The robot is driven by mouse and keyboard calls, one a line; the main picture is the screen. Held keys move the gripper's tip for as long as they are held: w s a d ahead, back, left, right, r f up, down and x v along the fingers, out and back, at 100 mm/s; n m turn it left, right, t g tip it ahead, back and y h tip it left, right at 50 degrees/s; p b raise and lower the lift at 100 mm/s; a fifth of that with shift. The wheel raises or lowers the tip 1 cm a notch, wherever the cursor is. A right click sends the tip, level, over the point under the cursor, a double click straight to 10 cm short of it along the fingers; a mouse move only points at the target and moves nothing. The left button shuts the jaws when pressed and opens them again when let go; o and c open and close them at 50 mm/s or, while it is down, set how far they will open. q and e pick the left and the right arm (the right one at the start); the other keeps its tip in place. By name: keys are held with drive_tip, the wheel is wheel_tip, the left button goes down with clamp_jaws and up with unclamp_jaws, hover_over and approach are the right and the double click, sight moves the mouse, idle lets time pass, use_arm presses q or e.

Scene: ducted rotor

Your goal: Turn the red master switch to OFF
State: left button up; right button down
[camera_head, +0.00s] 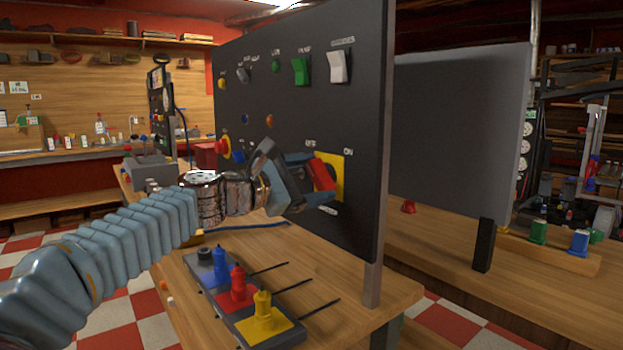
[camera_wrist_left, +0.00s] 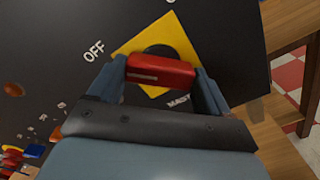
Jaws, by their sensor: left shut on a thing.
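The red master switch handle (camera_head: 322,174) sits on a yellow plate (camera_head: 339,166) low on the black upright panel. OFF is printed at the plate's upper left and ON at its upper right. My left gripper (camera_head: 312,182) is shut on the red handle, coming in from the left. In the left wrist view the red handle (camera_wrist_left: 160,70) lies crosswise between the two fingers, in front of the yellow plate (camera_wrist_left: 180,40) and a dark round hub. The OFF label (camera_wrist_left: 94,50) is left of the plate there. The fingers partly hide the handle's ends. My right gripper is not in view.
Below my left arm, a block with blue, red (camera_head: 238,286) and yellow plugs (camera_head: 263,315) stands on the wooden bench (camera_head: 335,262).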

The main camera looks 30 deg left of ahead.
use_arm(q)
drive_tip(key=shift+f, duration=0.1)
drive_tip(key=o, duration=1)
drive_tip(key=b+v, duration=0.1)
drive_tip(key=v, duration=1.2)
drive_tip(key=shift+s+a, duration=0.2)
drive_tip(key=shift+s, duration=0.15)
